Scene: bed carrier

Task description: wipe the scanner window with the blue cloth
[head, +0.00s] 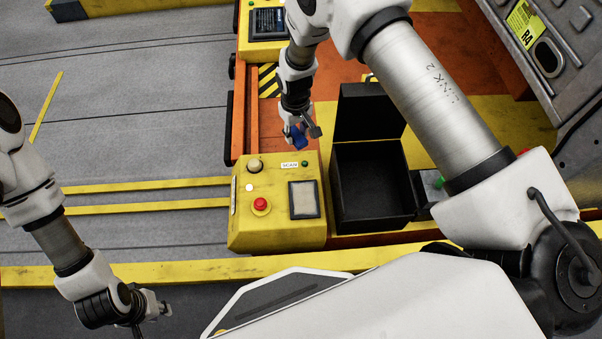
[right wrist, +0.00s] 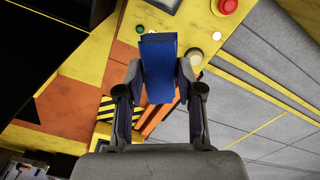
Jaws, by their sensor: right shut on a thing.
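The blue cloth (head: 298,137) is held in my right gripper (head: 303,133), above the orange and yellow deck just beyond the scanner box. In the right wrist view the cloth (right wrist: 159,68) is a folded blue pad between the fingers of my right gripper (right wrist: 158,85), which is shut on it. The scanner window (head: 304,200) is a greyish panel in a dark frame on top of the yellow scanner box (head: 242,217). The cloth is apart from the window. My left gripper (head: 162,309) is at the lower left, low and away from the box; its fingers are small and their opening is unclear.
The scanner box carries a red button (head: 261,204), a pale knob (head: 255,166) and a green light (head: 305,163). An open black bin (head: 371,185) with a raised lid stands right beside it. A second yellow unit (head: 266,27) is further back. Grey floor is clear at left.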

